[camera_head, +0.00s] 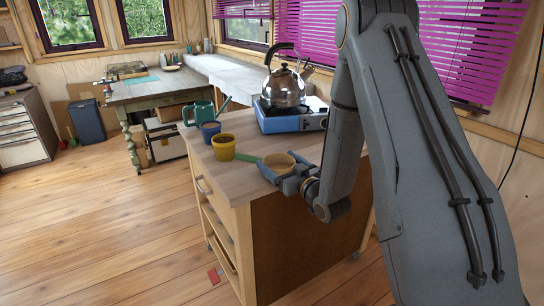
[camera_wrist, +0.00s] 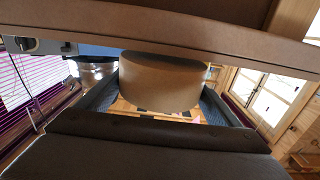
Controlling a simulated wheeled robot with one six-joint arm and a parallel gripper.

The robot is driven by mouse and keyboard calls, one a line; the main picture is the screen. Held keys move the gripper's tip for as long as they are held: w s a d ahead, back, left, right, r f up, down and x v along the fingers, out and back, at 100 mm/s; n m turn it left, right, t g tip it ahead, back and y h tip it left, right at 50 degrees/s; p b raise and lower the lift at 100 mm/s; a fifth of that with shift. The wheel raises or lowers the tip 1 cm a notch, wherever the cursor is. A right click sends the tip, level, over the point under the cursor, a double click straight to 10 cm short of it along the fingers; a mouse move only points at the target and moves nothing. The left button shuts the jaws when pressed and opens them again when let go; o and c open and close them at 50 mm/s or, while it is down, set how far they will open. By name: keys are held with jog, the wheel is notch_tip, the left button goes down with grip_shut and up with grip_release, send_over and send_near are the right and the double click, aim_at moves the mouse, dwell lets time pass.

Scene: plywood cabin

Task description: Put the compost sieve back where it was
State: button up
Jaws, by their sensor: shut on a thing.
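The compost sieve (camera_head: 278,162) is a round, tan, drum-like piece at the near right corner of the trolley top (camera_head: 222,177). A green bar beside it points left towards the yellow pot; I cannot tell whether it is the sieve's handle. My gripper (camera_head: 282,170) reaches in from the right, low over the corner, and is shut on the sieve. In the wrist view the sieve (camera_wrist: 160,82) sits between the two grey fingers, its curved wall facing me. Whether its base touches the trolley top is unclear.
A yellow pot (camera_head: 223,147), a blue pot (camera_head: 209,131) and a green watering can (camera_head: 199,113) line the trolley's left side. A steel kettle (camera_head: 284,86) stands on a blue stove (camera_head: 289,117) behind the sieve. The front middle of the top is bare.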

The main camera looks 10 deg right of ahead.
aim_at(272, 155)
jog(key=p+x, duration=0.1)
jog(key=x, duration=0.3)
jog(key=shift+w+a+r, duration=0.1)
jog(key=shift+w+f+p, duration=0.1)
jog(key=shift+f+p, duration=0.3)
jog(key=shift+f, duration=0.2)
jog(key=o, duration=1)
jog(key=shift+r, duration=0.1)
